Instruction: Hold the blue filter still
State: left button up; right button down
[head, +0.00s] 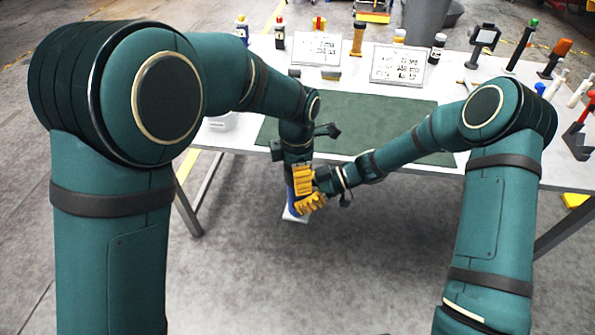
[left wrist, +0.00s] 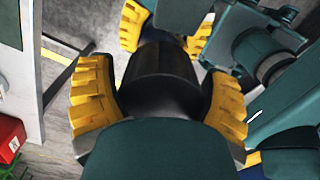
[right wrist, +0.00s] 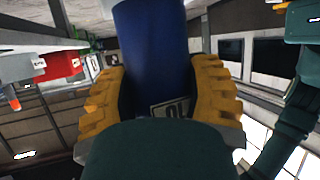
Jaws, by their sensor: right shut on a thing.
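The blue filter (right wrist: 150,45) fills the space between the fingers of my right gripper (right wrist: 160,95) in the right wrist view; part of a pale printed label shows on it. In the head view my right gripper (head: 310,203) is shut on the filter, whose blue side (head: 290,198) shows only as a strip. My left gripper (head: 302,180) is just above the right one. In the left wrist view its fingers (left wrist: 160,95) stand wide around a dark round end (left wrist: 163,70); they look open, and contact is hard to judge. The right gripper's yellow fingers (left wrist: 200,35) show beyond.
A white table (head: 232,140) with a dark green mat (head: 365,118) lies behind the grippers. Sign boards (head: 397,64), bottles (head: 437,48) and tools stand along its back and right. A pale flat piece (head: 295,217) shows below the filter. The floor in front is clear.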

pick_arm(q)
jog(key=c, duration=0.5)
jog(key=m, duration=0.9)
jog(key=shift+r+m, duration=0.1)
jog(key=shift+m, duration=0.3)
jog(key=o, duration=1.3)
jog(key=shift+o, duration=0.2)
jog(key=shift+r, duration=2.2)
